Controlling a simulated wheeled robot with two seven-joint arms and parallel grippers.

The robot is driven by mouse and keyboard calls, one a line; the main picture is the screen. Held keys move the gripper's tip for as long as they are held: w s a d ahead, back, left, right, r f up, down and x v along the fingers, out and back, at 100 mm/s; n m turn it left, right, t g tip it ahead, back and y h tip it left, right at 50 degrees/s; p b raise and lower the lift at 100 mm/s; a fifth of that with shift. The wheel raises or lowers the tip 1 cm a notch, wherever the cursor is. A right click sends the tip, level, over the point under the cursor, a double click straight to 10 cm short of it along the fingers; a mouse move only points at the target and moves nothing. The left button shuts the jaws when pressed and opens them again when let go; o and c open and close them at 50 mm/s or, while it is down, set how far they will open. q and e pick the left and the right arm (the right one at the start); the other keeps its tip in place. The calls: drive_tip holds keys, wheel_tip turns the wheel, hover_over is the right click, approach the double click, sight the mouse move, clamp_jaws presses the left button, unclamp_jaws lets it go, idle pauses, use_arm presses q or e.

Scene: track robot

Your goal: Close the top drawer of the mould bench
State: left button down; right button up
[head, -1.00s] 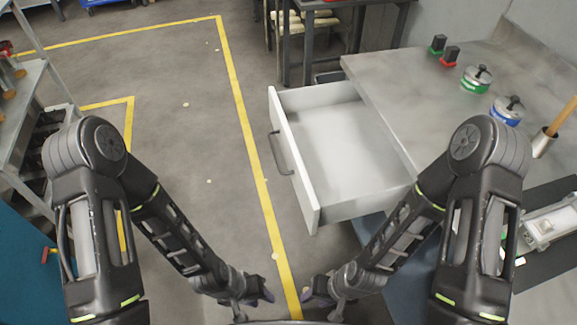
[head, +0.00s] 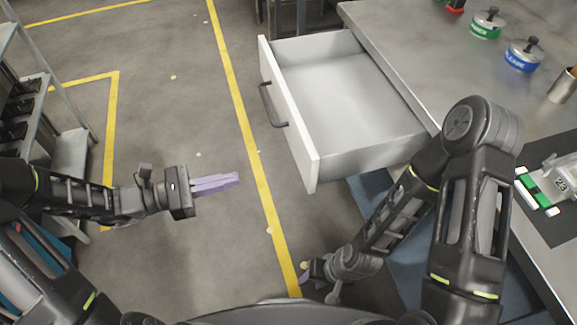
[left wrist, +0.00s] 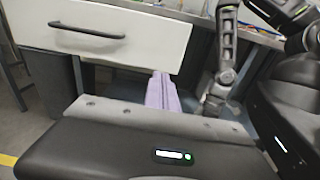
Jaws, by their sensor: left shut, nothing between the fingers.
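The top drawer (head: 335,95) of the mould bench (head: 420,45) stands pulled out and looks empty inside. Its white front with a dark bar handle (head: 271,106) faces left in the head view. The drawer front (left wrist: 140,38) and handle also show in the left wrist view. My left gripper (head: 238,179) is shut and empty, left of the drawer front and apart from it, with its purple fingers pointing right. The fingers (left wrist: 162,92) show below the drawer front in the left wrist view. My right gripper (head: 305,275) hangs low below the drawer's near corner; its fingers are too unclear to judge.
A green tin (head: 487,24), a blue tin (head: 523,54) and a metal cup (head: 563,86) stand on the bench top. A shelf rack (head: 62,130) is at the left. The floor between rack and drawer is clear, with yellow lines.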

sight(302, 162)
use_arm(q)
drive_tip(key=shift+s+d+r, duration=0.1)
drive_tip(key=shift+s+r, duration=0.05)
drive_tip(key=shift+r, duration=0.35)
drive_tip(key=x, duration=1.4)
drive_tip(key=shift+s+r+b, duration=0.15)
drive_tip(key=shift+b, duration=0.25)
drive_tip(key=shift+d, duration=0.1)
drive_tip(key=b+x, duration=0.1)
drive_tip(key=x, duration=0.8)
drive_tip(key=b+x, duration=0.2)
drive_tip(key=x, duration=0.8)
drive_tip(key=b+x, duration=0.2)
drive_tip(key=x, duration=0.7)
drive_tip(key=shift+s+d+r, duration=0.1)
drive_tip(key=shift+d+r, duration=0.25)
drive_tip(key=shift+d, duration=0.1)
drive_tip(key=shift+d+b, duration=0.2)
drive_tip(key=shift+b, duration=0.1)
drive_tip(key=shift+r, duration=0.2)
drive_tip(key=shift+r+h, duration=0.15)
drive_tip(key=shift+h, duration=0.15)
